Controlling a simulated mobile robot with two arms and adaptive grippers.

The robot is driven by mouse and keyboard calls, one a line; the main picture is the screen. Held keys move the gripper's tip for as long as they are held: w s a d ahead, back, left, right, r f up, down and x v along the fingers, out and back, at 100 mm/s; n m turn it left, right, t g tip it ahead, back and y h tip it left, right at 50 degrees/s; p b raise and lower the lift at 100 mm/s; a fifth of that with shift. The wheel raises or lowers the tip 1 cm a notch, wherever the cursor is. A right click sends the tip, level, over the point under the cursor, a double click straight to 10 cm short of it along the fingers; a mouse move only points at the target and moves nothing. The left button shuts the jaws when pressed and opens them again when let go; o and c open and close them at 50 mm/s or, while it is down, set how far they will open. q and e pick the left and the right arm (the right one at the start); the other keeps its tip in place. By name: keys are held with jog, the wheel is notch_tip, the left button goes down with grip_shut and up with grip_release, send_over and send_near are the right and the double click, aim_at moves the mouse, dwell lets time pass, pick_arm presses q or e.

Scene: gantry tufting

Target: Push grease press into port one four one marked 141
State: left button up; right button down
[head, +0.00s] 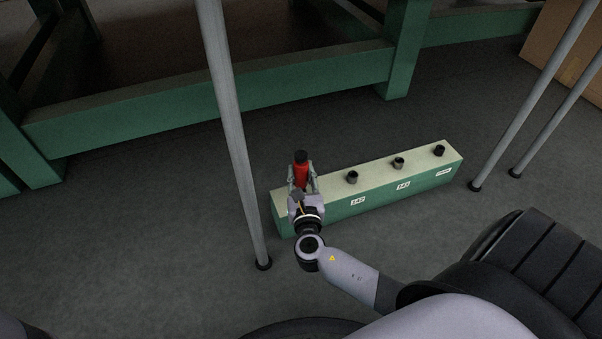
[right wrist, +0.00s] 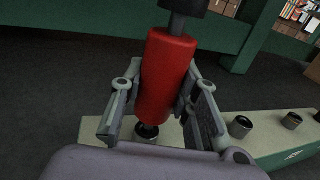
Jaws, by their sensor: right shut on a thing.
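The grease press (head: 301,173) is a red cylinder with a black top, standing roughly upright at the left end of the green block (head: 385,193). My right gripper (head: 302,180) is shut on it. In the right wrist view the press's red body (right wrist: 167,78) is between the two fingers (right wrist: 160,98). A dark metal port (right wrist: 147,131) shows right below the press on the block's pale top. I cannot tell whether the nozzle is in it. The leftmost port's label is hidden behind my right arm in the head view. My left gripper is not in view.
Further right on the block stand a port (head: 352,177) above a label like 142, another port (head: 398,163) above one like 143, and a last port (head: 439,150). A grey pole (head: 240,150) stands close left of my right gripper. A green frame beam (head: 210,95) runs behind.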

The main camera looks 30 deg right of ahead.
aim_at(302, 160)
jog(key=shift+f+b, duration=1.1)
jog(key=shift+f, duration=0.2)
jog(key=c, duration=1.2)
grip_release()
jog(key=shift+o, duration=0.2)
notch_tip(302, 160, up, 10)
jog(key=shift+f, duration=0.1)
